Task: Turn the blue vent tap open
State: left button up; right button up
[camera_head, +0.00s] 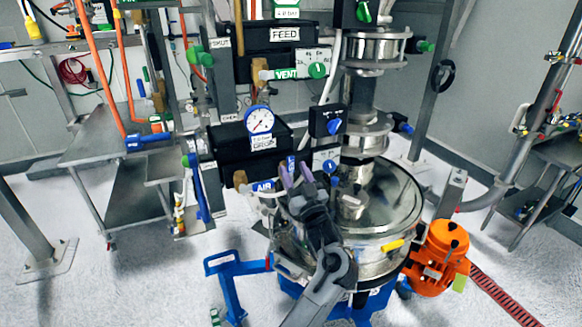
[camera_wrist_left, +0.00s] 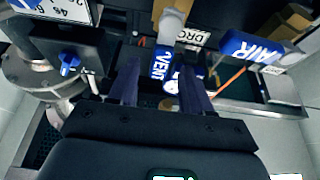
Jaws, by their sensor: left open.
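A blue tag reading VENT (camera_wrist_left: 160,62) shows in the left wrist view, between and just beyond my left gripper's fingers (camera_wrist_left: 158,78). A small pale part (camera_wrist_left: 172,85) sits beside its lower end, partly hidden. In the head view a narrow blue tag (camera_head: 291,163) shows just above the fingertips, its lower part hidden. My left gripper (camera_head: 297,176) is open, with purple-grey fingers pointing up at the front of the machine. I see no contact with the tag, and the gap looks empty. My right gripper is not in view.
A blue AIR tag (camera_head: 264,186) is close left of the fingers. A blue knob (camera_head: 334,126) on a black box is to the right, above the round metal sifter lid (camera_head: 395,195). A green VENT tag (camera_head: 286,73) with green knob (camera_head: 317,70) is higher up. An orange motor (camera_head: 437,258) stands lower right.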

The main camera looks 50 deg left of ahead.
pick_arm(q)
jog(key=v, duration=0.7)
jog(key=shift+b, duration=0.45)
jog(key=shift+d, duration=0.1)
